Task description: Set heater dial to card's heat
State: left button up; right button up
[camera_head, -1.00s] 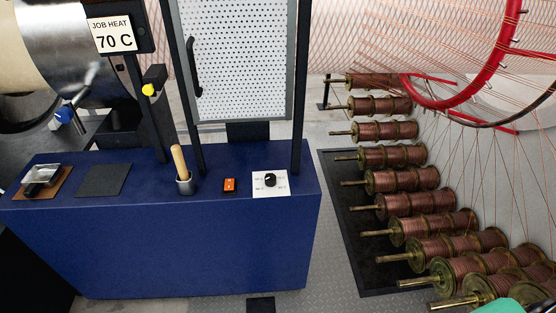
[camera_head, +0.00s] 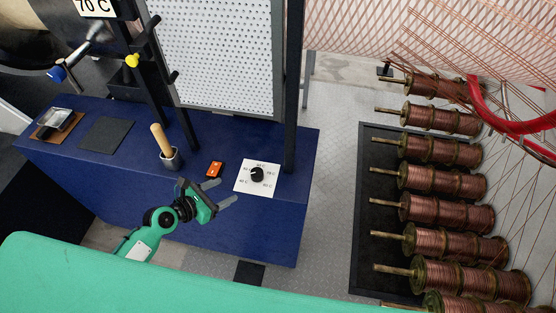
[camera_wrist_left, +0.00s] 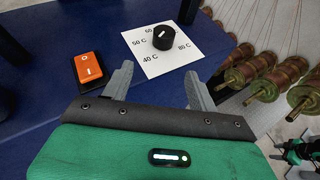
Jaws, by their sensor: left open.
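The heater dial (camera_head: 257,174) is a black knob on a white plate (camera_head: 243,187) marked from 40 C to 80 C, on the blue bench. It also shows in the left wrist view (camera_wrist_left: 163,37) with a short white mark on top; which number it points to is unclear.
An orange switch (camera_head: 215,169) sits left of the plate on the blue bench (camera_head: 130,182). A cup with a wooden handle (camera_head: 170,159) stands farther left. A dark post (camera_head: 293,90) rises behind the dial. Copper spools (camera_head: 443,212) stand over a black mat at right.

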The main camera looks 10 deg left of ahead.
aim_at(253, 175)
pick_arm(q)
jog(key=w+d, duration=0.2)
jog(key=w, duration=0.1)
jog(key=w+d+p, duration=0.1)
jog(key=shift+w+d+f, duration=0.25)
jog(key=shift+d+f, duration=0.05)
jog(key=shift+d, duration=0.05)
jog(key=x, duration=0.6)
jog(key=shift+w+d+f+p, duration=0.15)
jog(key=shift+w+f+p, duration=0.05)
jog(key=shift+w+p, duration=0.1)
jog(key=shift+w+d+f, duration=0.35)
jog(key=shift+w+d, duration=0.05)
jog(key=shift+w, duration=0.05)
pick_arm(e)
jog(key=shift+s+d+r, duration=0.1)
jog(key=shift+r, duration=0.85)
pick_arm(q)
jog(key=c, duration=1)
pick_arm(e)
jog(key=shift+f, duration=0.15)
